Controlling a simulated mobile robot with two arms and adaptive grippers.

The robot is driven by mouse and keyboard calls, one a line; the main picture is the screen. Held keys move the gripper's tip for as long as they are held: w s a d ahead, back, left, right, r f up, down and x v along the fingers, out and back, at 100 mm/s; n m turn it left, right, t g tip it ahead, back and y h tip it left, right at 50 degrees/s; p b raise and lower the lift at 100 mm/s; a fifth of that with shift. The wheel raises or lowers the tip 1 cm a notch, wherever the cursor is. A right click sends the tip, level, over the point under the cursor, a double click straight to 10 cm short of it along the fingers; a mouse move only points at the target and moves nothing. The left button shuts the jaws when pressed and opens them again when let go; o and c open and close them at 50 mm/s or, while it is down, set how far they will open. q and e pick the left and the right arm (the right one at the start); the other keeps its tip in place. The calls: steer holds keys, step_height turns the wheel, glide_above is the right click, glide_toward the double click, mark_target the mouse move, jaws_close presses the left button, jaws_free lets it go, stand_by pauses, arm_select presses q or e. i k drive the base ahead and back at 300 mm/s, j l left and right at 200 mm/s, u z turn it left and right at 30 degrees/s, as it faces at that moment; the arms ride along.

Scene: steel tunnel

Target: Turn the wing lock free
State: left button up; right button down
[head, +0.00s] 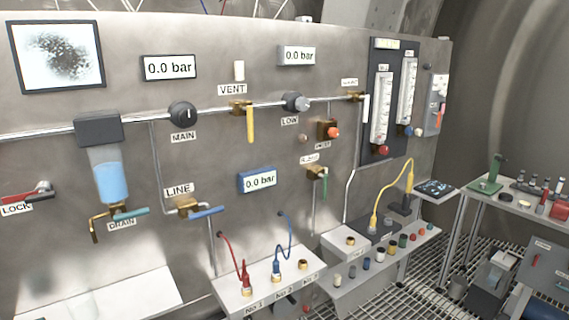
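At the far left of the panel, above a sign reading LOCK, is a lock fitting (43,187) with a grey metal body and a red wing or lever (20,197). The red part points to the left, nearly level, and runs close to the picture's left edge. I take this to be the wing lock; whether it is locked or free cannot be told. Neither of my grippers is in view, and nothing is seen touching the lock.
Right of the lock hang a blue-filled bowl (111,180) and a teal drain lever (130,213). A pipe (40,134) crosses above it. A white shelf (110,295) juts out below. Farther right are the yellow vent lever (250,124) and blue line lever (207,212).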

mark_target(40, 194)
steer(key=u, duration=1.3)
